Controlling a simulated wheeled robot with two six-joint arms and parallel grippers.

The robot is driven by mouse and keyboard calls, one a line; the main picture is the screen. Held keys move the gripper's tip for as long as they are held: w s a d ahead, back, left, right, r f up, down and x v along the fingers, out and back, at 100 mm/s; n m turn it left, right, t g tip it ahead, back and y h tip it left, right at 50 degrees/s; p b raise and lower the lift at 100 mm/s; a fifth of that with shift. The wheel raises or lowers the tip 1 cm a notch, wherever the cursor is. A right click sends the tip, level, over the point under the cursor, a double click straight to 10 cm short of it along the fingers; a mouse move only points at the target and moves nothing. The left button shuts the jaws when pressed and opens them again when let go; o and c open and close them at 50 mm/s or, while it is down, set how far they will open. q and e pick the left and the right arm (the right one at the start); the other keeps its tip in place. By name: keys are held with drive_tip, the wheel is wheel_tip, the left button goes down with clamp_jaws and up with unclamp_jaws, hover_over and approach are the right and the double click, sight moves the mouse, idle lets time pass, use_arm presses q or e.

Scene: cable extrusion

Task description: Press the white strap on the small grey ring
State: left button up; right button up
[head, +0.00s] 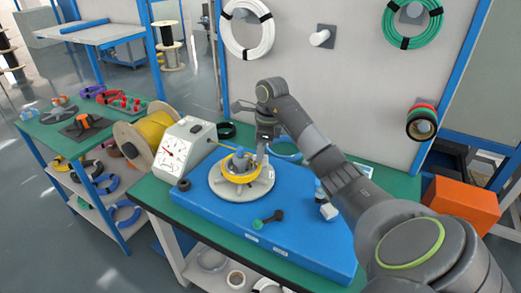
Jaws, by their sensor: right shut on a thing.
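My right gripper (264,147) points down at the back right edge of a round light-grey base (256,190). It is shut on a small pale piece, which looks like the white strap but is mostly hidden by the fingers. The base lies on the blue mat and carries a yellow ring (240,177) with a blue-topped grey part (241,158) in its middle. I cannot make out a small grey ring clearly. A small dark ring (184,184) lies at the mat's left corner. My left gripper is not in view.
A white dial gauge box (182,145) and a yellow cable spool (150,135) stand left of the blue mat (290,235). A green-and-black tool (267,218) and a small white block (328,211) lie on the mat.

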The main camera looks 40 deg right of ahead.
drive_tip(key=shift+f+b, duration=0.35)
drive_tip(key=shift+f, duration=0.25)
drive_tip(key=shift+f+b, duration=0.45)
drive_tip(key=shift+f, duration=0.05)
drive_tip(key=shift+s+f+b, duration=0.15)
drive_tip(key=shift+b, duration=0.2)
idle(1.9)
drive_tip(key=o, duration=0.9)
drive_tip(key=shift+c, duration=0.2)
wheel_tip(320, 180, up, 8)
drive_tip(key=p, duration=0.6)
drive_tip(key=shift+p, duration=0.35)
